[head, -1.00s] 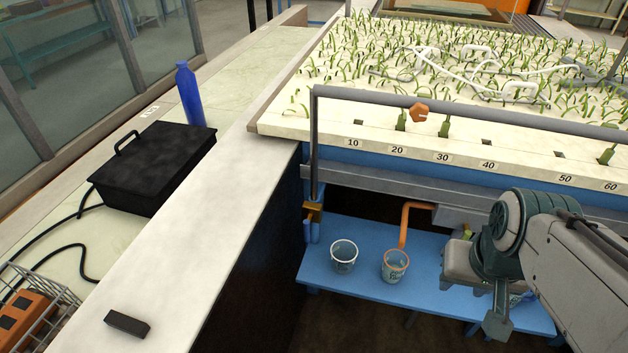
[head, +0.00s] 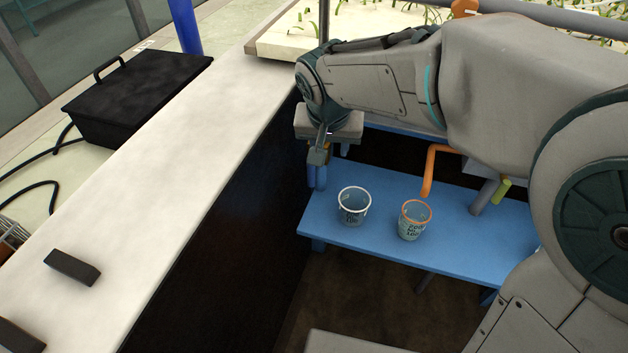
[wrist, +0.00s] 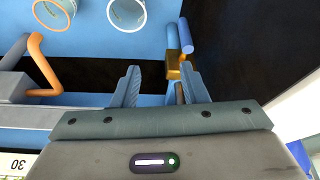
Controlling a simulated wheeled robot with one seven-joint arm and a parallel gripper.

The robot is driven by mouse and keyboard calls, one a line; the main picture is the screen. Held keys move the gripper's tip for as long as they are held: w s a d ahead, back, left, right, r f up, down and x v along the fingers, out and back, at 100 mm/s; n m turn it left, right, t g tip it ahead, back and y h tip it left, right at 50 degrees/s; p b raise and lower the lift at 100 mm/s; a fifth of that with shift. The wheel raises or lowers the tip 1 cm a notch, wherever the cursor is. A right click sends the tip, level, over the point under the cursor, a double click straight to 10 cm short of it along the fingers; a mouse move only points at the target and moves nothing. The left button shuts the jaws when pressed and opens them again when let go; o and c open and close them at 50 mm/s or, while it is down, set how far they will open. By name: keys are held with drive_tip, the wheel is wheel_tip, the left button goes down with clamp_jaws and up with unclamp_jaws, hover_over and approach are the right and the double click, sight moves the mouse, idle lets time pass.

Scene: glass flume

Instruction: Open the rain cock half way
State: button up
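The rain cock shows in the wrist view as a brass body (wrist: 174,72) with two blue bars (wrist: 187,35) beside each other, pointing away from the brass. I cannot tell which bar is its lever. My gripper (wrist: 161,72) is open, with the brass body between its fingers, nearer the right one. I cannot tell whether they touch. In the head view my gripper (head: 318,156) hangs at the left end of the flume and hides the brass; a blue part (head: 316,176) shows just below it.
Below is a blue shelf (head: 375,240) with a white-rimmed bucket (head: 354,207) and an orange-rimmed bucket (head: 414,220). An orange bent pipe (head: 431,168) hangs over it. A pale counter (head: 150,215) edges the left side. A black case (head: 135,98) stands beyond.

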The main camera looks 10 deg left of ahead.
approach(312, 173)
drive_tip(key=b+x, duration=0.1)
drive_tip(key=x, duration=0.7)
drive_tip(key=b+x, duration=0.1)
drive_tip(key=x, duration=0.3)
drive_tip(key=shift+w+a+b, duration=0.2)
drive_tip(key=shift+w+b, duration=0.1)
drive_tip(key=shift+w, duration=0.15)
clamp_jaws()
